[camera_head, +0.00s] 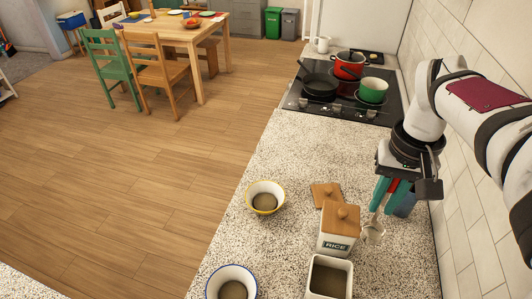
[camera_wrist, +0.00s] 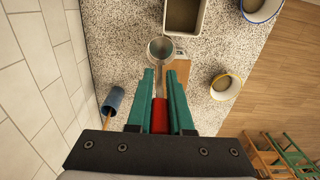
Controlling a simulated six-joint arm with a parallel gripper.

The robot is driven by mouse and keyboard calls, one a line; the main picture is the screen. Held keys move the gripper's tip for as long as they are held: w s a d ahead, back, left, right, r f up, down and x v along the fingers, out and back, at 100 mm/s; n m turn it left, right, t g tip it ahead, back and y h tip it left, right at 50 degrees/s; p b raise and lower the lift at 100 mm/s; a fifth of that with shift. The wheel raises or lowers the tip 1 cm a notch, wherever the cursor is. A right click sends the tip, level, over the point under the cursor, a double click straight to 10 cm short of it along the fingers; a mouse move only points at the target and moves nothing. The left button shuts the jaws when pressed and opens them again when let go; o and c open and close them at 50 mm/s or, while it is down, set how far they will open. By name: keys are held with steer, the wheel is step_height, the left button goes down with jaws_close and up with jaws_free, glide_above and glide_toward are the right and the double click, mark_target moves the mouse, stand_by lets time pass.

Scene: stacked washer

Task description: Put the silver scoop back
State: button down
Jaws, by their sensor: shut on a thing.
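The silver scoop hangs from my gripper (camera_head: 383,196), its round bowl (camera_head: 373,232) low and to the right of the RICE canister (camera_head: 339,230). In the wrist view the scoop's bowl (camera_wrist: 161,49) lies just beyond the fingertips, and a red part shows between the teal fingers. My gripper (camera_wrist: 160,76) is shut on the scoop's handle. The RICE canister has a wooden lid on top. An open canister (camera_head: 345,263) stands in front of it, with tan contents; it also shows at the top of the wrist view (camera_wrist: 204,18).
A loose wooden lid (camera_head: 320,190) lies behind the RICE canister. A blue cup (camera_head: 407,206) stands behind my gripper near the tiled wall. A yellow-rimmed bowl (camera_head: 249,198) and a blue-rimmed bowl (camera_head: 212,282) stand left. The stove (camera_head: 312,108) holds pots and a pan.

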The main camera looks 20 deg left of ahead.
steer(key=a+f+n, duration=0.3)
steer(key=a+f, duration=0.4)
steer(key=a, duration=0.1)
steer(key=w+a+f+n, duration=0.1)
steer(key=a+f+n, duration=0.2)
steer(key=a+f, duration=0.5)
steer(key=w+a+f+n, duration=0.1)
steer(key=a+f+n, duration=0.1)
steer(key=a+f, duration=0.5)
steer(key=shift+w+a+f+n, duration=0.1)
steer(key=shift+a+f+n, duration=0.1)
steer(key=shift+a, duration=0.5)
steer(key=shift+a+f+n, duration=0.1)
steer(key=shift+a+n, duration=0.1)
steer(key=shift+a, duration=0.5)
steer(key=shift+f, duration=0.1)
steer(key=shift+f, duration=0.1)
steer(key=c, duration=0.8)
jaws_free()
